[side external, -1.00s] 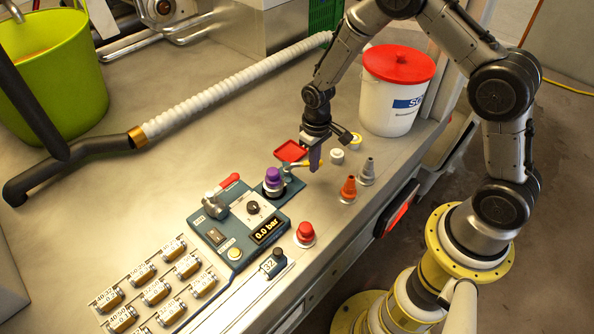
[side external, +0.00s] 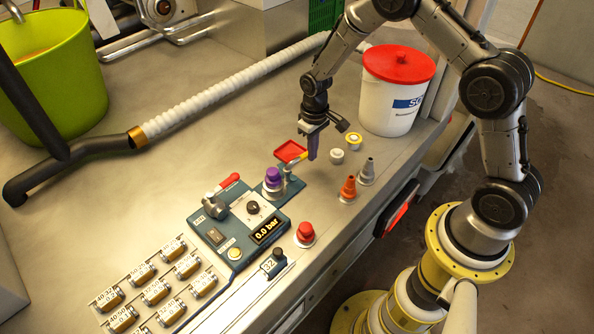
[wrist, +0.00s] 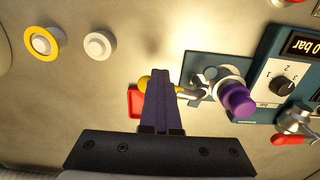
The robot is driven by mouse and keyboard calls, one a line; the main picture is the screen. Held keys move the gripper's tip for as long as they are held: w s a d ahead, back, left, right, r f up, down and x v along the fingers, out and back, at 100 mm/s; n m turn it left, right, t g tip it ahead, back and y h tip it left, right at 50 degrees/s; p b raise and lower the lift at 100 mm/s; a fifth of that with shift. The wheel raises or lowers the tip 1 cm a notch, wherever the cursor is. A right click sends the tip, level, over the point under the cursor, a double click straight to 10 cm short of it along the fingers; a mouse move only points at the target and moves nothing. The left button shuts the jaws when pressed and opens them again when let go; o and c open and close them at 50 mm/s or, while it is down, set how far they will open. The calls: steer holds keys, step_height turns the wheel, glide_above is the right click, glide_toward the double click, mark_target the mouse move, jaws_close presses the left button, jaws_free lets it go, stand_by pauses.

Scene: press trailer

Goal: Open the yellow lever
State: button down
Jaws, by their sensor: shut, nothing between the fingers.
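The yellow lever (side external: 301,157) sits on a small valve (side external: 288,172) on a blue plate beside a purple knob (side external: 272,178). Its handle points to the upper right in the side view. My gripper (side external: 312,155) points down with its purple fingers shut and empty, right at the lever's outer end. In the wrist view, the fingers (wrist: 161,75) cross over the handle and hide its middle. The lever's yellow tip (wrist: 144,83) shows left of the fingers. Whether they touch the lever is hard to tell.
A red tray (side external: 290,151) lies just behind the lever. A white bucket (side external: 385,110) stands behind. The blue control panel (side external: 215,239) is front left.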

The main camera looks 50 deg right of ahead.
steer(key=shift+w+d, duration=0.15)
steer(key=shift+w, duration=0.55)
steer(key=shift+s, duration=0.5)
step_height(320, 180, up, 10)
stand_by(0.5)
